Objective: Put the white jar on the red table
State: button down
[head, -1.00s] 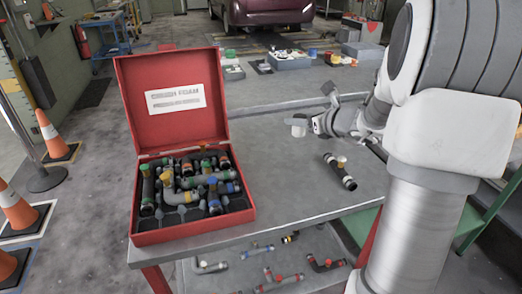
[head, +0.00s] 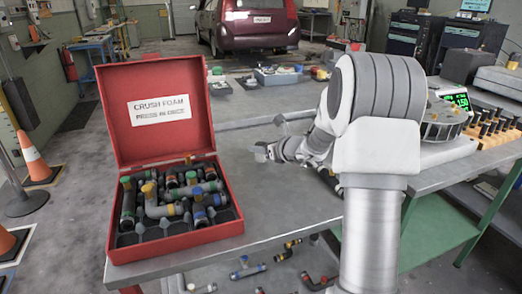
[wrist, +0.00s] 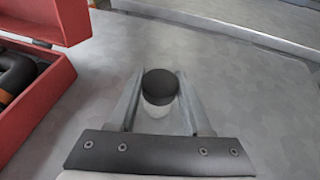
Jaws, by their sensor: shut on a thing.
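The white jar (wrist: 157,110) has a dark, round lid and stands between the two fingers in the wrist view. My gripper (wrist: 160,92) is shut on it. In the head view my gripper (head: 270,150) is over the grey top of a table (head: 290,205), to the right of the red case. This table has a red leg (head: 130,290) at the front left. I cannot tell how far the jar's base is from the tabletop.
More fittings (head: 247,267) lie below. At right, a green-framed bench (head: 440,225) carries a device with a green display (head: 455,100). Bare tabletop surrounds my gripper.

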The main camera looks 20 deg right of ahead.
jog(key=shift+r, duration=0.1)
jog(key=shift+c, duration=1.7)
grip_release()
jog(key=shift+s+d+r, duration=0.1)
jog(key=shift+s+r, duration=0.05)
jog(key=shift+r, duration=0.05)
jog(key=p+v, duration=0.2)
jog(key=v, duration=0.9)
jog(key=shift+s+p, duration=0.35)
jog(key=shift+p, duration=0.05)
